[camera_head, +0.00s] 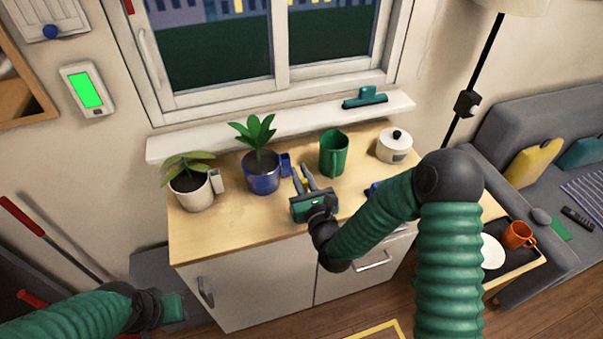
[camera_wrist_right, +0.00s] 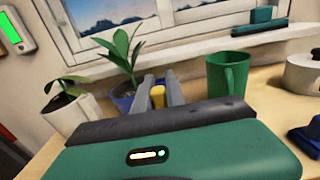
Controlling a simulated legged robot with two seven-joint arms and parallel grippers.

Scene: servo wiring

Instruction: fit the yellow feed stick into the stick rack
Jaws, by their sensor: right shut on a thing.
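My right gripper (camera_head: 304,179) reaches over the wooden cabinet top, its fingers pointing toward the back. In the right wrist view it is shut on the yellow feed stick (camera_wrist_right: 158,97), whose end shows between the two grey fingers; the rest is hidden. I cannot tell for sure which thing is the stick rack.
A green mug (camera_head: 333,153) and a white lidded pot (camera_head: 395,146) stand to the right of my right gripper. A dark blue object (camera_wrist_right: 306,140) lies on the cabinet top, partly hidden by my arm in the head view. The cabinet's front left top (camera_head: 205,233) is clear.

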